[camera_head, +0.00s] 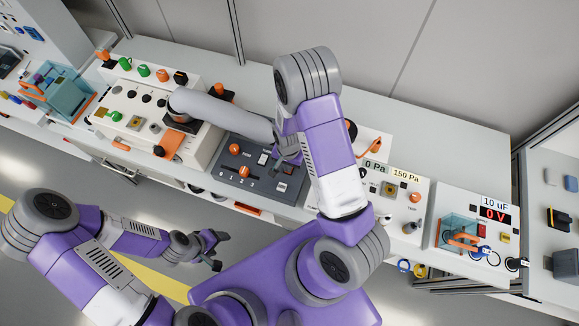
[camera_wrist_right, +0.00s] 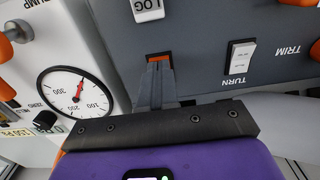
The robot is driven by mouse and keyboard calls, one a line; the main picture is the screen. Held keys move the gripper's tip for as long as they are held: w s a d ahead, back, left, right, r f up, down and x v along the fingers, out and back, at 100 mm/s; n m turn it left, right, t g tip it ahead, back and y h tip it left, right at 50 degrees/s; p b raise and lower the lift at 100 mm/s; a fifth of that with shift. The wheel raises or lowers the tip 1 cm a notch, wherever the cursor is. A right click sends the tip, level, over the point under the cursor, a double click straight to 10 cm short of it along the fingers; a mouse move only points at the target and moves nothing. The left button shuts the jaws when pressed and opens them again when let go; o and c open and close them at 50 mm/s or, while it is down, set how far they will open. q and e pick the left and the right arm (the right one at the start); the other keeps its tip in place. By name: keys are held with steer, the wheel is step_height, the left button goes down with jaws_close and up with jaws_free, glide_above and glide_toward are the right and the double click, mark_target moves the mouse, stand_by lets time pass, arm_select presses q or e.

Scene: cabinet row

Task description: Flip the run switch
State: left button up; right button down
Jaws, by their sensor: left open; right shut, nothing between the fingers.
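My right gripper (camera_wrist_right: 160,75) is shut and empty, its narrow fingers pointing at the dark grey control panel (camera_wrist_right: 205,25). An orange piece (camera_wrist_right: 158,56) shows right at the fingertips. It may be part of the run switch, but the fingers cover most of it and no run label is readable. I cannot tell whether they touch. In the head view the right gripper (camera_head: 287,152) is over the right part of the dark panel (camera_head: 228,180), partly hidden by my arm. My left gripper (camera_head: 220,250) is open and empty, low in front of the counter.
A white rocker switch (camera_wrist_right: 240,57) marked TURN sits right of the fingertips, and a LOG switch (camera_wrist_right: 147,10) above. A round gauge (camera_wrist_right: 77,92) is to the left. Orange knobs (camera_head: 244,172) stand on the panel.

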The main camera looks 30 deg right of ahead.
steer(key=shift+f+b, duration=0.35)
steer(key=shift+f, duration=0.05)
steer(key=shift+r, duration=0.15)
step_height(320, 180, up, 7)
steer(key=p, duration=0.6)
stand_by(0.4)
